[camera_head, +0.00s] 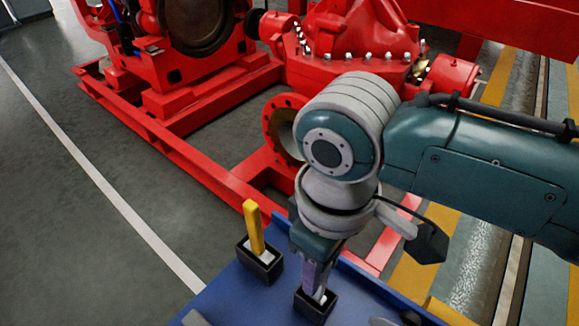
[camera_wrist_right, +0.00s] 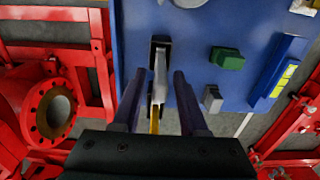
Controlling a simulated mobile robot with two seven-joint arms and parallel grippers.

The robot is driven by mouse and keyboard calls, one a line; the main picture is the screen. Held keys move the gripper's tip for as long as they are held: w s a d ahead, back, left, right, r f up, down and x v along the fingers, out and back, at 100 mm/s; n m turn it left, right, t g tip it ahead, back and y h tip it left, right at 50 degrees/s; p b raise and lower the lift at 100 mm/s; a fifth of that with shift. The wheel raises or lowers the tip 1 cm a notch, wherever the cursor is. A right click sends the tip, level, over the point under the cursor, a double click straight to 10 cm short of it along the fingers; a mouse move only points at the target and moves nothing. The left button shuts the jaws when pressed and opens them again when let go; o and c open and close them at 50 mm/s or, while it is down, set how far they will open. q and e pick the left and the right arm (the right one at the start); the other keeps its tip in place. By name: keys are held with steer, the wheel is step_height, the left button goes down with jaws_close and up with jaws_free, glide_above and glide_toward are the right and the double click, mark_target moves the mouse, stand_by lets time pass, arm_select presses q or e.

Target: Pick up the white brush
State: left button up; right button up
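The white brush (camera_wrist_right: 159,75) stands in a black holder (camera_wrist_right: 164,42) on the blue table. In the head view only a little of it shows in its holder (camera_head: 316,306), below my right gripper (camera_head: 315,283). In the wrist view the two fingers of my right gripper (camera_wrist_right: 157,82) are apart, one on each side of the brush, with visible gaps. My right gripper is open and points down. My left gripper is not in view.
A yellow-handled object (camera_head: 254,227) stands in another black holder (camera_head: 260,264) to the left. The blue table (camera_head: 235,300) also carries a green block (camera_wrist_right: 227,58) and a grey block (camera_wrist_right: 212,98). A red pumpset (camera_head: 340,45) stands beyond the table.

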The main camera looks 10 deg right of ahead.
jaws_close()
stand_by(0.4)
steer(key=shift+r, duration=0.1)
